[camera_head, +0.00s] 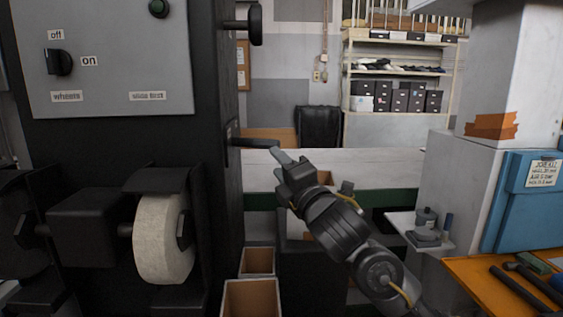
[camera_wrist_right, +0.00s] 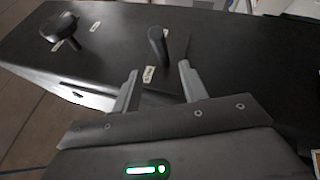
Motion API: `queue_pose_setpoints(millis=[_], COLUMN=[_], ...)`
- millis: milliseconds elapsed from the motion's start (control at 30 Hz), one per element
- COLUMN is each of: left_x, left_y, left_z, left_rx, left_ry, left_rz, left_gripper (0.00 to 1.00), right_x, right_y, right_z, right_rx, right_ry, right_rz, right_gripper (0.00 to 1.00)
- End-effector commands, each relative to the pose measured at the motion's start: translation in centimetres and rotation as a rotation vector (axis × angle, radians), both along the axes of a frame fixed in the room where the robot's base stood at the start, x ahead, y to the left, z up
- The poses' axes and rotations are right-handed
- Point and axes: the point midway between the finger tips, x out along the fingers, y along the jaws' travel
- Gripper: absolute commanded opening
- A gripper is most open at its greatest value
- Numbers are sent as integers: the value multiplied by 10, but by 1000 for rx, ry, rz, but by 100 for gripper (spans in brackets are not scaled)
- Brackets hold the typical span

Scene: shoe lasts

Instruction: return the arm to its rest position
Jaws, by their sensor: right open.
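My right arm comes in from the lower right in the head view. My right gripper (camera_head: 280,158) is raised near the side of the dark machine (camera_head: 215,200), just below and right of a black lever (camera_head: 255,142). The wrist view shows the right gripper (camera_wrist_right: 158,72) with its two grey fingers apart and nothing held between them. A black handle (camera_wrist_right: 157,45) stands on the dark panel ahead, in line with the gap between the fingers. I cannot tell from the views whether a finger touches it. My left gripper is not in view.
A grinding wheel (camera_head: 164,238) sticks out of the machine at left. Open boxes (camera_head: 252,297) stand below the arm. At right are a small shelf (camera_head: 422,236) holding metal parts, a blue box (camera_head: 522,205) and an orange bench (camera_head: 490,290) with tools. A pale counter (camera_head: 390,170) lies behind.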

Motion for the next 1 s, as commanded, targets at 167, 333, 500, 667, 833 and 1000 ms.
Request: queue_pose_setpoints(millis=[167,333,500,667,833,1000], left_x=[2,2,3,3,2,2], left_y=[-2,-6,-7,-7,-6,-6], left_z=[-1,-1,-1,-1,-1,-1], left_rx=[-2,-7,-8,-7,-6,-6], left_ry=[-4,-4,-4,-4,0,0], left_rz=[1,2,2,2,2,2], left_gripper=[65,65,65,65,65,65], right_x=[-3,-3,-3,1,-12,-58], right_y=[-3,-4,-6,-28,-76,-130], right_z=[-2,-2,-8,-67,-185,-305], right_rx=[1,0,11,123,364,614], right_ry=[-1,-1,19,207,583,942], right_rz=[4,2,1,-16,-96,-251], right_gripper=[43,43,43,43,43,43])
